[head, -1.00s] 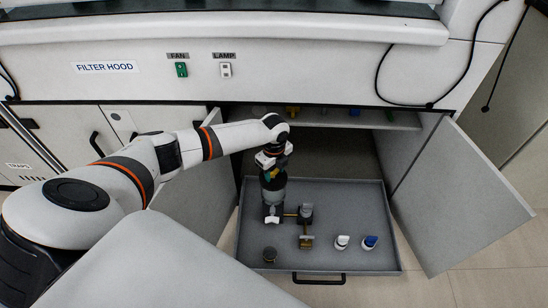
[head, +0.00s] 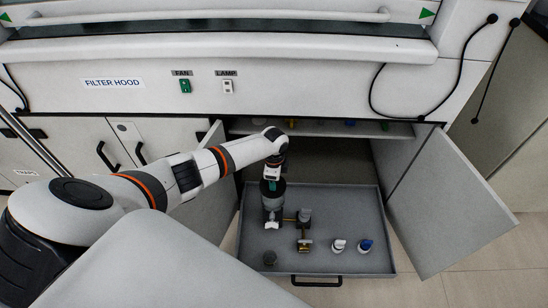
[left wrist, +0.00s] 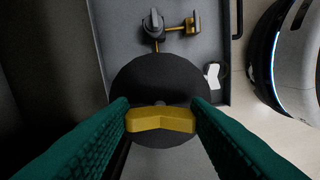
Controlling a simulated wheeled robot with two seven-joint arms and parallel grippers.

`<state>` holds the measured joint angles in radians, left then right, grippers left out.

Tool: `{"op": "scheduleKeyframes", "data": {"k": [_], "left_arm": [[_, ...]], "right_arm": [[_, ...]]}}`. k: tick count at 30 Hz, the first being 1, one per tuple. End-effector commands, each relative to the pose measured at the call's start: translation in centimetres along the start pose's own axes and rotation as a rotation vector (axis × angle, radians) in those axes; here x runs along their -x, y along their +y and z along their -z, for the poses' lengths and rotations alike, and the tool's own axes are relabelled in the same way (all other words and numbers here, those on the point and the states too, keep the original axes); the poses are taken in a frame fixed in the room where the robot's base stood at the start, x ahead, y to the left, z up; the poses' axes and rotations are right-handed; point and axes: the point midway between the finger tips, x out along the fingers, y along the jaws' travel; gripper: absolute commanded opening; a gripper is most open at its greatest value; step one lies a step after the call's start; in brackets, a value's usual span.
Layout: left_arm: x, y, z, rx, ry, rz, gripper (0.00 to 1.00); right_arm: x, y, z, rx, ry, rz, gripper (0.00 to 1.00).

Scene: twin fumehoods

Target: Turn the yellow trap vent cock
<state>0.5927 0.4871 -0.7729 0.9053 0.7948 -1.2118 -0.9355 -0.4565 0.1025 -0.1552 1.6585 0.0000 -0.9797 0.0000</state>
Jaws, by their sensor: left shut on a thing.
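The yellow trap vent cock (left wrist: 160,120) is a slightly bent yellow handle on top of a dark round body (left wrist: 160,75) in the left wrist view. My left gripper (left wrist: 160,117) is shut on this handle, one teal finger at each end. In the head view my left gripper (head: 271,186) points down over the dark body at the back left of the pull-out tray (head: 345,205). The yellow handle is mostly hidden there by the gripper. My right gripper is not in view.
A shelf (head: 350,129) is above.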

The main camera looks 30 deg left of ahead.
Motion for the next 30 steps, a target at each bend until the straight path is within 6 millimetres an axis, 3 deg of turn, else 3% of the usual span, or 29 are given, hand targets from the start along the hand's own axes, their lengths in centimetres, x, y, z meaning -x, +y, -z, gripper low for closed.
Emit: {"op": "scheduleKeyframes", "data": {"k": [18,19,22,30], "left_arm": [[-0.02,0.04,0.2,0.04,0.004,0.0,0.21],[-0.02,0.04,0.19,0.04,0.004,0.0,0.48],[-0.02,0.04,0.15,0.04,0.003,0.0,0.65],[0.02,0.03,0.05,0.039,0.001,0.0,0.65]], "right_arm": [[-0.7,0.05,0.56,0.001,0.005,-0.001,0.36],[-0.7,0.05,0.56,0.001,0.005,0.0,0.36],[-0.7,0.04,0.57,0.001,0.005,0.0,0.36],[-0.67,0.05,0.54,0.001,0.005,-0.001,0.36]]}}
